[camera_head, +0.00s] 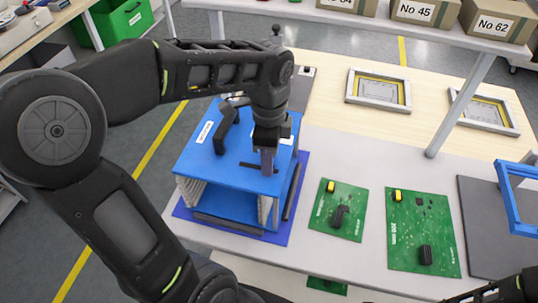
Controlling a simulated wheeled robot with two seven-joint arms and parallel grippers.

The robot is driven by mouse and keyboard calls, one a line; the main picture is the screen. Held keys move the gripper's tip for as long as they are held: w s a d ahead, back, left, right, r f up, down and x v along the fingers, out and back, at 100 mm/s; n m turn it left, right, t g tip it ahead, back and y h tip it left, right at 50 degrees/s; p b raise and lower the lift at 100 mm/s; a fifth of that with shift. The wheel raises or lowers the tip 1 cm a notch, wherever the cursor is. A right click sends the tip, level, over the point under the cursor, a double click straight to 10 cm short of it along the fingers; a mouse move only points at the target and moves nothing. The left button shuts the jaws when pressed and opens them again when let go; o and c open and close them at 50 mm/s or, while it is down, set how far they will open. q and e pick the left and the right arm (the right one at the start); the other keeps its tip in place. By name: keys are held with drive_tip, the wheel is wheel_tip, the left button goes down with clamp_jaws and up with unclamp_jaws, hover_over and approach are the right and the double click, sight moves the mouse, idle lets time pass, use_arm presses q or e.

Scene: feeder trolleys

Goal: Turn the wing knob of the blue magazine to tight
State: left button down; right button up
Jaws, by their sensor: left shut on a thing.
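The blue magazine (215,168) stands on a darker blue base plate (297,190) at the near left part of the table. Its blue top carries a black handle (225,132) and a white label (204,133). My left gripper (267,168) points down onto the top, right of the handle, and is shut on the wing knob. The fingers hide the knob, so its angle cannot be seen. A dark slot or mark shows beside the fingertips. My right gripper is out of view; only a dark piece of my right arm shows at the bottom right corner.
Two green circuit boards (350,192) (408,235) lie right of the magazine. Two framed trays (352,98) (511,128) lie behind. A grey post (459,108) supports a shelf of boxes (425,10). A blue frame (511,198) stands at the right edge.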

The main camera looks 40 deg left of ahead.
use_arm(q)
drive_tip(key=shift+m, duration=0.6)
drive_tip(key=c, duration=0.9)
unclamp_jaws()
wheel_tip(320, 180, up, 8)
drive_tip(key=shift+f+b, duration=0.1)
drive_tip(key=shift+b, duration=0.2)
